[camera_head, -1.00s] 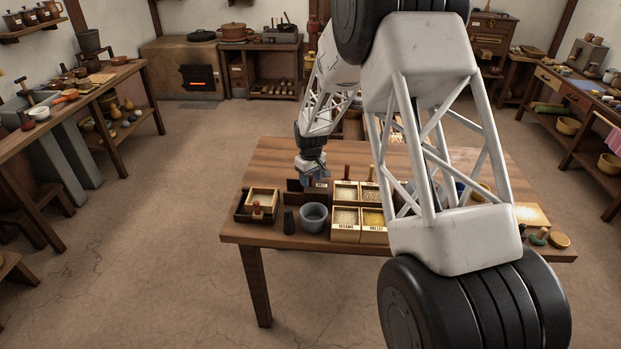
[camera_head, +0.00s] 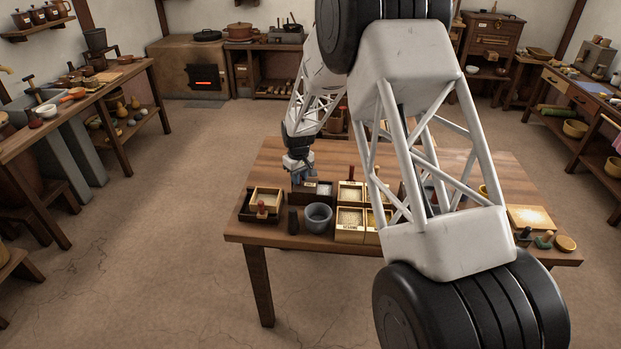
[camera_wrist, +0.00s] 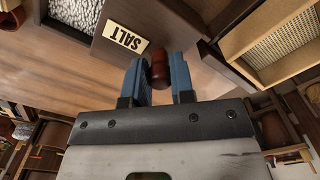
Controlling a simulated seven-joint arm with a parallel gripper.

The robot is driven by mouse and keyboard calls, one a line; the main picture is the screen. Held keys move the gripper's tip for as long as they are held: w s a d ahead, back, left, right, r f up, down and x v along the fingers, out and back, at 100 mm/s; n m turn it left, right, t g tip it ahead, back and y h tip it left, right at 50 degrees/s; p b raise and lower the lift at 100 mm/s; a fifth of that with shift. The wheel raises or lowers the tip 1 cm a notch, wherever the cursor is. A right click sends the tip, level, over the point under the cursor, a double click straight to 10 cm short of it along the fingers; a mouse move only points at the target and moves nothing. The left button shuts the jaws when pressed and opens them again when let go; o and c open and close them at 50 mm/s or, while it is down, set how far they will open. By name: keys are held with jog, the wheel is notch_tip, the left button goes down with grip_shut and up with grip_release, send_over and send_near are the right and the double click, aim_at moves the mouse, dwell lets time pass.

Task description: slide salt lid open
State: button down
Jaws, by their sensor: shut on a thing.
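The salt box (camera_head: 311,185) is a dark wooden box on the table behind the grey bowl. In the wrist view its SALT label (camera_wrist: 125,38) appears upside down. White salt (camera_wrist: 76,13) shows in an uncovered part of the box, so the lid (camera_wrist: 190,35) stands partly open. The lid is a dark brown panel reaching out to the right in the wrist view. My gripper (camera_wrist: 159,68) has its blue fingers shut on a red-brown knob (camera_wrist: 160,74). In the head view my gripper (camera_head: 303,182) is over the box's left part, hiding some of the lid.
A dark tray holding a mesh-bottomed wooden frame (camera_head: 266,197) stands just left of the salt box. A grey bowl (camera_head: 318,217) and a small dark block (camera_head: 292,220) are in front. Grain boxes (camera_head: 350,218) stand to the right. My arm hides the table's middle.

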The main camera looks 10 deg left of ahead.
jog(key=shift+a, duration=0.8)
jog(key=c, duration=1)
grip_release()
jog(key=shift+o, duration=0.2)
notch_tip(320, 180, up, 8)
